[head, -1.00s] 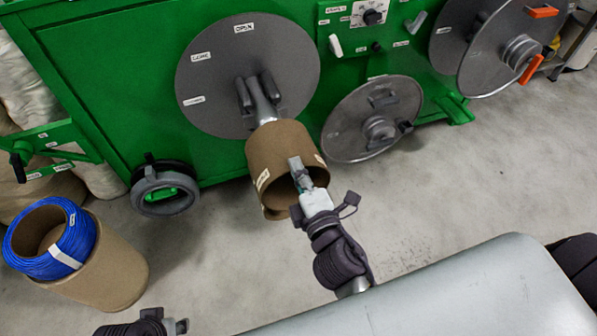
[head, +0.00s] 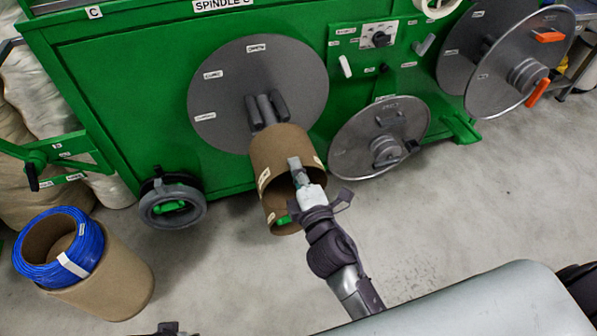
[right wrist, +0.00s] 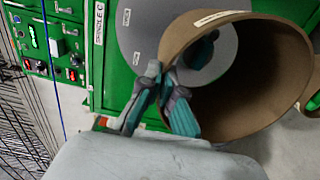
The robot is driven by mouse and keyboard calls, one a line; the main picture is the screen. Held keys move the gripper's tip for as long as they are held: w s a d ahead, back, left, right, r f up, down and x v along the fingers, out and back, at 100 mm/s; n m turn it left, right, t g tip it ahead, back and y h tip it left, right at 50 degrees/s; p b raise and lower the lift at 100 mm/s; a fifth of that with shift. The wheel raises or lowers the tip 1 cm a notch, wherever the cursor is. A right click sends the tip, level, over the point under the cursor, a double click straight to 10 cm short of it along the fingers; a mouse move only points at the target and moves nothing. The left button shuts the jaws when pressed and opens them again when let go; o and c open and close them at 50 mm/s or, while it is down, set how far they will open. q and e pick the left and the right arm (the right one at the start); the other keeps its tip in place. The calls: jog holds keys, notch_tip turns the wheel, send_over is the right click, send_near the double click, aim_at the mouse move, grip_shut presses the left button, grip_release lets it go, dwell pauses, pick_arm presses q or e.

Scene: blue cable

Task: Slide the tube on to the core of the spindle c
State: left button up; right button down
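Spindle C is a grey disc (head: 225,85) on the green machine, with a core of dark grey bars (head: 265,108) standing out from it. The brown cardboard tube (head: 278,158) is in front of the core and hides its near end; I cannot tell how far it is around it. In the right wrist view the tube (right wrist: 285,28) shows its open end, with the disc (right wrist: 150,22) beyond. My right gripper (head: 298,172) is shut on the tube's near rim, its fingers astride the wall. Only a sliver of my left gripper (head: 167,330) shows at the bottom edge.
A blue cable coil (head: 75,262) sits on another brown tube (head: 118,285) at lower left. A grey ring-shaped part (head: 172,203) is low on the machine. A loose-looking grey disc (head: 365,155) is right of the tube. The floor at right is clear.

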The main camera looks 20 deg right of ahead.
aim_at(278, 126)
jog(key=shift+w, duration=1.85)
jog(key=shift+w+a, duration=0.1)
jog(key=shift+w, duration=2.4)
jog(key=shift+w+a, duration=0.1)
jog(key=shift+w, duration=1.4)
jog(key=shift+w+b, duration=0.4)
jog(key=shift+w, duration=0.85)
jog(key=shift+w+a, duration=0.1)
jog(key=shift+w, duration=0.6)
jog(key=shift+w+b, duration=0.35)
jog(key=shift+w, duration=0.25)
pick_arm(q)
jog(key=v, duration=0.3)
jog(key=w+v, duration=0.1)
jog(key=v, duration=0.1)
jog(key=shift+r, duration=0.15)
